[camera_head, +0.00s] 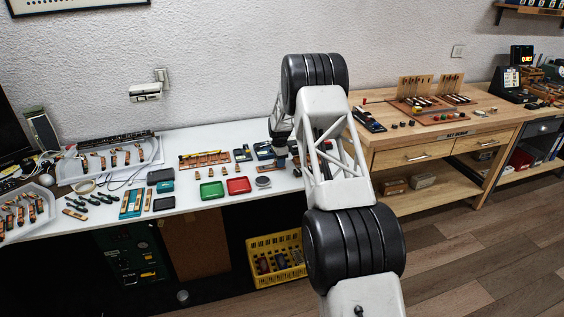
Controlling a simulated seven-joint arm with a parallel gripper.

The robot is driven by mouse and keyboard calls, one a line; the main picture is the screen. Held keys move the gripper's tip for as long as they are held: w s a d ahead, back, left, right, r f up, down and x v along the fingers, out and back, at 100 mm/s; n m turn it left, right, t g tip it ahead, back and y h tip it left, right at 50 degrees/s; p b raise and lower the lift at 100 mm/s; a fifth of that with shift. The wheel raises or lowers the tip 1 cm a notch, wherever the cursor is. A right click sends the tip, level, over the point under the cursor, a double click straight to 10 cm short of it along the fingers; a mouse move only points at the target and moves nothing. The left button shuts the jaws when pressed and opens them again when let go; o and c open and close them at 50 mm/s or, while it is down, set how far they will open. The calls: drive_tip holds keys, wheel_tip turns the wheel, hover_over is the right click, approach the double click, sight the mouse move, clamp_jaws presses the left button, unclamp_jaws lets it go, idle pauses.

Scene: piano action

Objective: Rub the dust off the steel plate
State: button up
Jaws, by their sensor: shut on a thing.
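My gripper (281,162) is low over the white bench, beside my forearm, and is shut on a small dark thing. The jaws and the held thing are too small and dark to make out well. I cannot clearly tell which thing is the steel plate. A small flat piece (268,168) lies on the bench just left of my gripper. A round grey disc (263,182) lies in front of it. Any dust is too fine to see. My arm hides the bench's right end.
A red tray (238,186) and a green tray (212,190) lie left of the disc. Dark blue boxes (264,150) stand behind. Several tools and parts crowd the bench's left. A wooden workbench (390,158) stands at right. A yellow crate (262,272) is below.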

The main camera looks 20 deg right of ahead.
sight(265, 167)
drive_tip(key=shift+a, duration=3.55)
wheel_tip(265, 167, up, 8)
drive_tip(key=shift+r, duration=0.25)
drive_tip(key=shift+f, duration=0.35)
